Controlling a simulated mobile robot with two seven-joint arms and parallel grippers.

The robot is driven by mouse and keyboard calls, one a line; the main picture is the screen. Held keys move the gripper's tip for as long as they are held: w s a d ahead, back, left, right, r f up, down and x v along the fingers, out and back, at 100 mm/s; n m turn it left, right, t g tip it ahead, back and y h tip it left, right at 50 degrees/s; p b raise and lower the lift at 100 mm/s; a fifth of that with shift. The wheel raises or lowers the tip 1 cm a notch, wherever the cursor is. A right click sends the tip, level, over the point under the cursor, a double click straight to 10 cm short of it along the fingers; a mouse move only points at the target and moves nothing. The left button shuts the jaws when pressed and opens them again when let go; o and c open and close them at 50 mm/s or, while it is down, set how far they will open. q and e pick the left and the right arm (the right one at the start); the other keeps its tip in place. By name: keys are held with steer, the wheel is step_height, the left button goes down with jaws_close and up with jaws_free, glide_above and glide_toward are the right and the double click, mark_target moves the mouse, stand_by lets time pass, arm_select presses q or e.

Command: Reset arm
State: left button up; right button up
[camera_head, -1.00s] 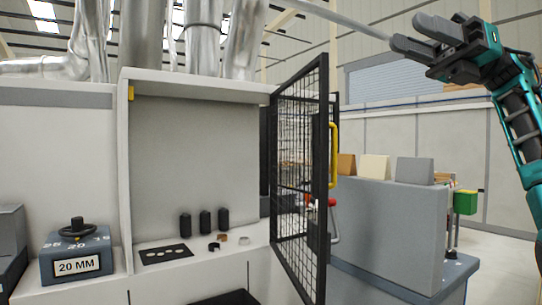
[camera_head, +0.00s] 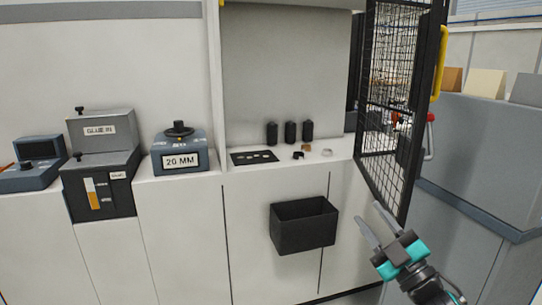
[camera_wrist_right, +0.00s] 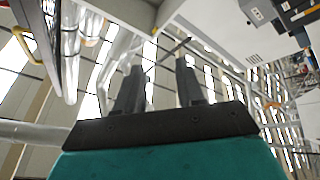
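My right gripper (camera_head: 372,228) is low at the right of the head view, in front of the machine and below the open mesh door. Its two dark fingers stand apart with nothing between them. In the right wrist view the gripper (camera_wrist_right: 158,90) also shows two separated, empty fingers. My left gripper is not in the head view.
A black mesh door (camera_head: 398,105) with a yellow handle (camera_head: 439,62) stands open beside my right gripper. A black bin (camera_head: 303,226) hangs on the machine front. A 20 MM dial box (camera_head: 180,152) and a glue box (camera_head: 100,165) stand left. Several black cylinders (camera_head: 290,132) stand on the ledge.

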steer(key=s+a+f+m+g+h, duration=0.1)
steer(key=s+f+m+g+h, duration=0.2)
steer(key=f, duration=0.5)
steer(key=s+f+m+h, duration=0.3)
steer(key=s+f+m, duration=0.25)
steer(key=f, duration=0.35)
steer(key=s+a+f+m+g+h, duration=0.1)
steer(key=s+f+m+g, duration=0.3)
steer(key=s+f, duration=0.9)
steer(key=s+g+h, duration=0.1)
steer(key=s+g, duration=0.1)
steer(key=s, duration=0.2)
steer(key=shift+a+f+g+h, duration=0.3)
steer(key=shift+a+f+g, duration=0.05)
steer(key=shift+g, duration=0.05)
